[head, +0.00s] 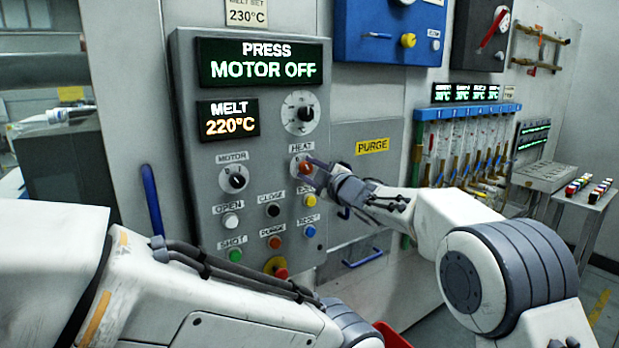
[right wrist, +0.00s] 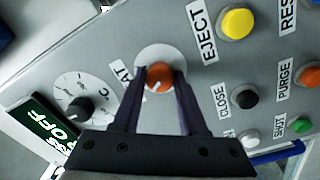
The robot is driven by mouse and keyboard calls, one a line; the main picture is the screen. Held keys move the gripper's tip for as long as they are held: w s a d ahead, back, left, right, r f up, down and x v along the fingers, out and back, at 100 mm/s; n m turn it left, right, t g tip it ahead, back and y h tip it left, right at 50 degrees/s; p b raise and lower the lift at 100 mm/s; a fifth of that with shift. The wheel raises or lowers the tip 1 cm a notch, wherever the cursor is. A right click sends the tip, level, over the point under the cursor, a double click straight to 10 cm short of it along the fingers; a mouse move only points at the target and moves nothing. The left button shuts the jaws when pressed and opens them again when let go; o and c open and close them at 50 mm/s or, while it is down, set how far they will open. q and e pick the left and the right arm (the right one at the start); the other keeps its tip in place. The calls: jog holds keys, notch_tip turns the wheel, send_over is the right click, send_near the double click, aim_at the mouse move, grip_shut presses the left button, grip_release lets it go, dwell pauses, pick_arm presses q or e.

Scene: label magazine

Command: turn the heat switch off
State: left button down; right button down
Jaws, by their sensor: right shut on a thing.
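The heat switch (head: 306,169) is an orange-red knob on a pale round plate, under the HEAT label on the grey control panel (head: 185,75). My right gripper (head: 311,166) reaches it from the right and is shut on it. In the right wrist view, the two dark fingers of the gripper (right wrist: 161,80) stand on either side of the orange knob (right wrist: 160,74). A short white mark shows on the knob's face; its exact setting is hard to read. My left arm crosses the lower left of the head view, and its gripper is out of view.
The motor switch (head: 235,180) is left of the heat switch, and a dial (head: 300,113) is above it. Push buttons sit close below, including the yellow eject button (right wrist: 237,22). The upper display (head: 260,62) reads PRESS MOTOR OFF; the lower display (head: 228,120) reads MELT 220°C.

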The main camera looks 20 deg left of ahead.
jog(key=shift+n, duration=0.5)
jog(key=shift+c, duration=2.2)
grip_release()
jog(key=shift+s+b, duration=0.1)
jog(key=shift+b, duration=0.2)
jog(key=shift+s+d+f, duration=0.1)
jog(key=shift+s+d, duration=0.1)
jog(key=shift+d, duration=0.15)
jog(key=b+v, duration=0.4)
jog(key=v, duration=0.5)
jog(key=shift+s+d, duration=0.2)
jog(key=shift+d, duration=0.05)
